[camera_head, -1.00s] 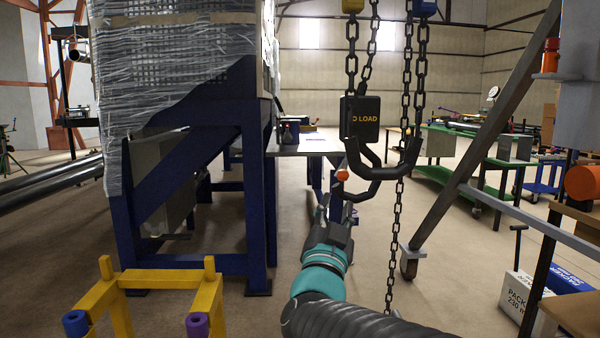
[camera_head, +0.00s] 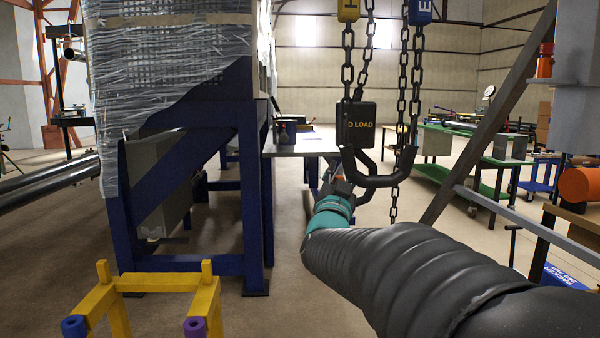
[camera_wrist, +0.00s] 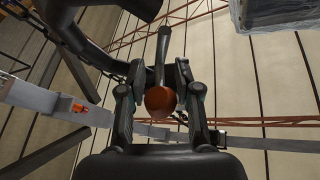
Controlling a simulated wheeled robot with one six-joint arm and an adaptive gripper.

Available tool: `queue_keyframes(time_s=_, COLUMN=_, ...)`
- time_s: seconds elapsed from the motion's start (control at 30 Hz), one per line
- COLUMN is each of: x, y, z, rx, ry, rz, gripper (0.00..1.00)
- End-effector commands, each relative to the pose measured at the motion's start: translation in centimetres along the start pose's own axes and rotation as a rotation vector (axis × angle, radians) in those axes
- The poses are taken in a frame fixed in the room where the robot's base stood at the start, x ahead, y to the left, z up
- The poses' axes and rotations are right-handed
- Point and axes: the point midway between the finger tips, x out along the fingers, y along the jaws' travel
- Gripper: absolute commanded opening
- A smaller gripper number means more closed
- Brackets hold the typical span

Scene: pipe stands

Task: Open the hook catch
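The black hook block marked "LOAD" (camera_head: 357,124) hangs from chains, with its dark curved hook (camera_head: 382,181) below. In the wrist view a thick dark curve of the hook (camera_wrist: 72,35) crosses the upper left. A dark lever (camera_wrist: 162,50) ends in an orange-red ball (camera_wrist: 161,102), which seems to be the catch's handle. My gripper (camera_wrist: 158,75) has its fingers apart, one on each side of the lever and ball, with a small gap visible.
Heavy chains (camera_head: 403,100) hang above the hook. A blue stand with a wrapped load (camera_head: 255,185) is close on the left. A yellow rack (camera_head: 158,283) stands at the lower left. A grey slanted frame (camera_head: 480,125) is on the right. Green benches (camera_head: 440,170) stand farther back.

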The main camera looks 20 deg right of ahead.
Motion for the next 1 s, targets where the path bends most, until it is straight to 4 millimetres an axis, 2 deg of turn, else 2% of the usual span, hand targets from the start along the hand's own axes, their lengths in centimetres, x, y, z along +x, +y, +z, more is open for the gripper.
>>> queue_keyframes(time_s=0.3, x=0.2, y=0.0, z=0.0, rx=0.000, ry=-0.001, rz=0.000, gripper=0.33)
queue_keyframes(time_s=0.43, x=0.2, y=0.0, z=0.0, rx=0.000, ry=-0.001, rz=0.000, gripper=0.00)
queue_keyframes(time_s=0.83, x=0.2, y=0.2, z=0.1, rx=0.003, ry=-0.001, rz=0.004, gripper=0.00)
queue_keyframes(time_s=1.0, x=0.5, y=1.3, z=-0.4, rx=0.029, ry=0.002, rz=0.040, gripper=0.00)
